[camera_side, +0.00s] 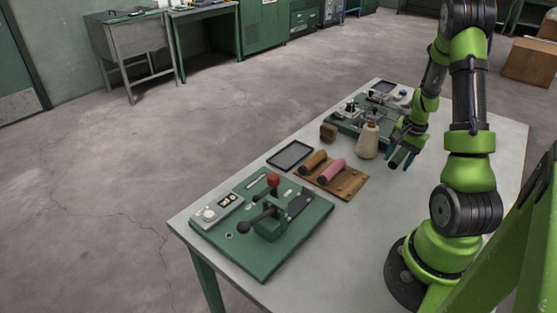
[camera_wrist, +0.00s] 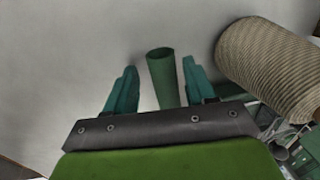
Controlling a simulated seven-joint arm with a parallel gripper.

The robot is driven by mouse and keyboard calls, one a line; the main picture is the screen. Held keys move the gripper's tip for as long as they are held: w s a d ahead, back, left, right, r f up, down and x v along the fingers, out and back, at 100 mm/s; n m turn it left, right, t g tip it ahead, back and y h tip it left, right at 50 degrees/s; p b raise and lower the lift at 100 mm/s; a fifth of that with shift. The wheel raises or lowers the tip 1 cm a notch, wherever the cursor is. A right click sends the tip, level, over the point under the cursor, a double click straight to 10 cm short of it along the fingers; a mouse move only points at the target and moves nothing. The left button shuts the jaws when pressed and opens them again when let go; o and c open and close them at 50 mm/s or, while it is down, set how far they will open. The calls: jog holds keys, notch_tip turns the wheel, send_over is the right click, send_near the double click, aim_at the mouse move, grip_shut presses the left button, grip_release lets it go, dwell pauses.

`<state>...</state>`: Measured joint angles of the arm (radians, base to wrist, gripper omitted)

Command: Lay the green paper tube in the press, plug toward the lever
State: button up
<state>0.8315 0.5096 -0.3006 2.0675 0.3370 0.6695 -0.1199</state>
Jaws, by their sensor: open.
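The green paper tube (camera_wrist: 163,76) is between the two teal fingers of my gripper (camera_wrist: 160,82) in the wrist view, with a gap on each side. Its near end looks dark; I cannot tell whether that is the plug. In the side view my open gripper (camera_side: 402,158) is low over the right part of the table, beside the cone of yarn, and I cannot make out the tube from the fingers. The press (camera_side: 268,262) is the green plate at the table's front left, with a black lever and a red knob (camera_side: 273,179).
A wooden board (camera_side: 349,186) holds an orange-brown tube (camera_side: 313,161) and a pink tube (camera_side: 331,171). A black tray (camera_side: 290,155) lies behind it. A cone of yarn (camera_side: 367,142) stands close to my gripper and shows in the wrist view (camera_wrist: 268,65). Another green fixture (camera_side: 345,120) is further back.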

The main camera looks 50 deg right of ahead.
notch_tip(320, 180, up, 11)
jog(key=s, duration=0.2)
jog(key=w+a+r+n+t, duration=0.1)
jog(key=w+a+r+n, duration=0.2)
jog(key=a, duration=0.5)
jog(key=w+a+r+n+t, duration=0.1)
jog(key=w+a+r+n, duration=0.2)
jog(key=a, duration=0.6)
jog(key=w+a+r+n+t+y, duration=0.1)
jog(key=w+a+r+n+t, duration=0.1)
jog(key=a+r, duration=0.3)
jog(key=w+a+n, duration=0.1)
jog(key=a, duration=0.3)
jog(key=shift+w+r+n, duration=0.25)
jog(key=shift+n, duration=0.15)
jog(key=shift+o, duration=0.4)
jog(key=s+a+r+n+t+y, duration=0.1)
jog(key=s+a+n, duration=0.2)
jog(key=a, duration=0.6)
jog(key=shift+s+a+r+n+t, duration=0.2)
jog(key=shift+s+a+n+t, duration=0.15)
jog(key=shift+n, duration=0.25)
